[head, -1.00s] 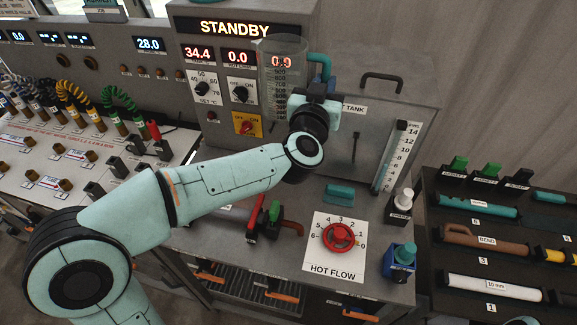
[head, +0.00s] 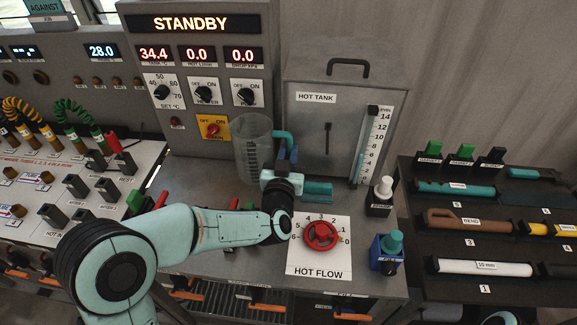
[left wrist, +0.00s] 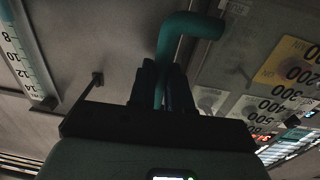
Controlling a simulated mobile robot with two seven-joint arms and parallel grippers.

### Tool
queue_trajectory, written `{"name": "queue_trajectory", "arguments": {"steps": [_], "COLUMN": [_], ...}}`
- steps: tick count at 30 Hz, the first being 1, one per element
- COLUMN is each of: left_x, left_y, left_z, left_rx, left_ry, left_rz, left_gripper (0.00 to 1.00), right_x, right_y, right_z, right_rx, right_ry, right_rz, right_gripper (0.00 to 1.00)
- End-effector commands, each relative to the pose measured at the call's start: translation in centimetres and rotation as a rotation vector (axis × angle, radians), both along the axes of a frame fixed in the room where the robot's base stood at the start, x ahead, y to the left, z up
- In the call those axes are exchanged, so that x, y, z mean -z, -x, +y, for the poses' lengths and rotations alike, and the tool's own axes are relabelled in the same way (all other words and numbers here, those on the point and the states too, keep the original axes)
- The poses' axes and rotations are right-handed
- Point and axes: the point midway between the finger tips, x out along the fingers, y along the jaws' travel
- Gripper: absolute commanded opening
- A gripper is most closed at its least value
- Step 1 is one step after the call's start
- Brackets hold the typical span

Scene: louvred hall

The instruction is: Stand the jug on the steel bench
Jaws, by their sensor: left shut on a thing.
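The jug (head: 250,148) is clear, with graduation marks and a teal handle (head: 284,141). It is upright in front of the control panel, left of the hot tank. My left gripper (head: 287,160) is shut on the handle, at the jug's right side. In the left wrist view, the handle (left wrist: 190,24) runs down between the fingers (left wrist: 160,85), and the jug's printed scale (left wrist: 298,75) shows at the right. The jug's base is low over the steel bench (head: 205,178); I cannot tell whether it touches. My right gripper is not in view.
The hot tank (head: 345,115) with its level gauge (head: 370,145) stands behind right.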

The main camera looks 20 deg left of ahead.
Motion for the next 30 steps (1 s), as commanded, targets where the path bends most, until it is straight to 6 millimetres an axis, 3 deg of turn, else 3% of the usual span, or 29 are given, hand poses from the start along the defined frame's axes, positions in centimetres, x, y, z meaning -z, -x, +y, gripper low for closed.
{"name": "queue_trajectory", "arguments": {"steps": [7, 30], "left_x": [3.7, 5.2], "left_y": [0.0, 0.0], "left_z": [0.0, 0.0], "left_rx": [0.000, 0.001], "left_ry": [-0.002, -0.001], "left_rz": [0.005, 0.002], "left_gripper": [0.00, 0.00], "right_x": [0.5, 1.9], "right_y": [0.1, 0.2], "right_z": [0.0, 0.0], "right_rx": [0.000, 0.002], "right_ry": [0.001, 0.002], "right_rz": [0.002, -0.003], "right_gripper": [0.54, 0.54]}}
